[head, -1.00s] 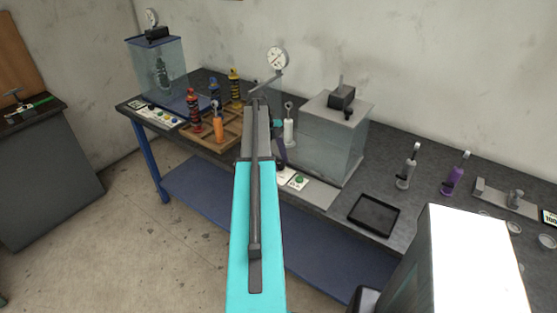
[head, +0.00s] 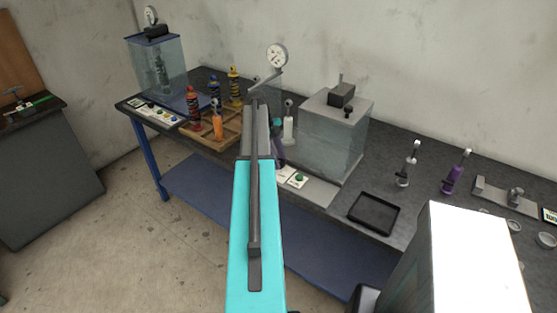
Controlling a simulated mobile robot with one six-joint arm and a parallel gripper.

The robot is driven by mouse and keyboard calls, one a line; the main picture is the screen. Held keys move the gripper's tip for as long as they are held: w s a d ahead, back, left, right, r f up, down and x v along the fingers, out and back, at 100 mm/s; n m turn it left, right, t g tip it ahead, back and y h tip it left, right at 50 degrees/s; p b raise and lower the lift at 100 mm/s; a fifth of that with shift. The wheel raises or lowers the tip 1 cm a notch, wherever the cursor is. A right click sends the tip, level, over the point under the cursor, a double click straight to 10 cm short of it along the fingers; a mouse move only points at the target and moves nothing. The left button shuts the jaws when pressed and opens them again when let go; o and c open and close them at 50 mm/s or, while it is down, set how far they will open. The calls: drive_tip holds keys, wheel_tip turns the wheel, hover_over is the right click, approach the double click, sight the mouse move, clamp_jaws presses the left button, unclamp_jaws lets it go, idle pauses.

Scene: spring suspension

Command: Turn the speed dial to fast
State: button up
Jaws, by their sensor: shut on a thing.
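A clear test tank (head: 332,143) stands on the bench right of my arm. At its front-left foot is a pale control panel (head: 318,191) with a green button (head: 299,178). My gripper (head: 281,164) shows only as a dark narrow end beside my teal arm, pointing down at the panel's left part. Its fingertips are too small and covered to see clearly. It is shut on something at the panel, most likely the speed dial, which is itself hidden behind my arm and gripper. The dial's setting cannot be read.
A wooden tray (head: 214,143) of coloured shock absorbers lies left of my arm. A second tank (head: 163,68) stands at the far left. A round gauge (head: 277,56) rises behind my arm. A black tray (head: 373,214) lies right of the panel.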

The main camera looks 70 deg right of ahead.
drive_tip(key=shift+a+f, duration=0.1)
drive_tip(key=n+b, duration=0.1)
drive_tip(key=n, duration=0.1)
drive_tip(key=n+h+b, duration=0.1)
drive_tip(key=shift+a+n+h+b, duration=0.2)
drive_tip(key=shift+n+h+b, duration=0.1)
drive_tip(key=shift+n, duration=0.1)
drive_tip(key=n+b, duration=0.1)
drive_tip(key=n, duration=0.1)
drive_tip(key=n+h+b, duration=0.1)
drive_tip(key=n, duration=0.1)
drive_tip(key=shift+a+n+t+h, duration=0.15)
drive_tip(key=shift+n+t+h, duration=0.15)
drive_tip(key=n+t+h+b, duration=0.1)
drive_tip(key=n, duration=0.3)
drive_tip(key=shift+s+a, duration=0.1)
drive_tip(key=shift+s, duration=0.05)
drive_tip(key=shift+s+n+t+h+b, duration=0.1)
drive_tip(key=shift+n+t+h+b, duration=0.4)
drive_tip(key=shift+n, duration=1.9)
drive_tip(key=shift+t, duration=0.3)
drive_tip(key=o, duration=1)
drive_tip(key=shift+o, duration=0.2)
drive_tip(key=shift+r, duration=0.25)
